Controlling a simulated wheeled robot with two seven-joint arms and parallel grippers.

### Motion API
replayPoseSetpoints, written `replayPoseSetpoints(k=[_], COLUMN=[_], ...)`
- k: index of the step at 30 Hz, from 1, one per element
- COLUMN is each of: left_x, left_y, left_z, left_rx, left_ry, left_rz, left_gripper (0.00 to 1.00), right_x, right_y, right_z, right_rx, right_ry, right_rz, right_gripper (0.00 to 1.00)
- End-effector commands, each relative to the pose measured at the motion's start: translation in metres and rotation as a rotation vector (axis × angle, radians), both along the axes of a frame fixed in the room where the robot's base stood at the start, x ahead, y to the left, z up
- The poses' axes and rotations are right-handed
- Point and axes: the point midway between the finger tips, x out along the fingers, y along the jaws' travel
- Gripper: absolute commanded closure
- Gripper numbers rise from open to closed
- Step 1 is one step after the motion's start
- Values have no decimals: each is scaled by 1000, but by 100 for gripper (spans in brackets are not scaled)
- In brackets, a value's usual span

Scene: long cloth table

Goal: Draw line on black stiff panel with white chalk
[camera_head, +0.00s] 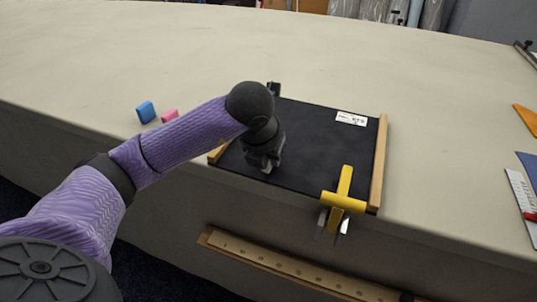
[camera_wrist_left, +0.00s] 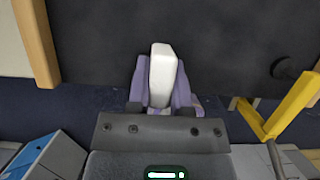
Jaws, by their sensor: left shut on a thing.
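The black panel (camera_head: 310,140), with wooden strips along its left and right sides, lies on the table near the front edge. It fills the upper part of the left wrist view (camera_wrist_left: 220,35). My left gripper (camera_head: 264,163) is over the left part of the panel. In the left wrist view my left gripper (camera_wrist_left: 160,95) is shut on the white chalk (camera_wrist_left: 162,68), which sticks out between the fingers toward the panel. I cannot tell whether the chalk tip touches the panel. I see no white line on the panel. My right gripper is not in view.
A yellow clamp (camera_head: 343,190) sits at the panel's front right edge. A blue block (camera_head: 146,111) and a pink block (camera_head: 169,115) lie left of the panel. Orange and blue pieces (camera_head: 527,120) and a white ruler (camera_head: 520,195) lie far right. The table behind is clear.

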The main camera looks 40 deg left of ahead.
Motion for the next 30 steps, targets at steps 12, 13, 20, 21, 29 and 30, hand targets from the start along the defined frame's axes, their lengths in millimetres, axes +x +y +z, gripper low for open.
replayPoseSetpoints(k=[12,13,20,21,29,30], left_x=[0,0,11,13,22,24], left_y=[0,0,2,3,5,5], left_z=[-7,-7,-6,-6,-6,-6], left_rx=[0,0,-1,-1,0,0], left_ry=[0,0,-1,0,0,-1], left_rz=[0,0,2,2,0,1], left_gripper=[100,100,100,100,100,100], right_x=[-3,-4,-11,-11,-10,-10], right_y=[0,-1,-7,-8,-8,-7], right_z=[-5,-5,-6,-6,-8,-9], right_rx=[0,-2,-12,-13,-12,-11], right_ry=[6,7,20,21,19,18], right_rz=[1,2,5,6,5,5], right_gripper=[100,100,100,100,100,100])
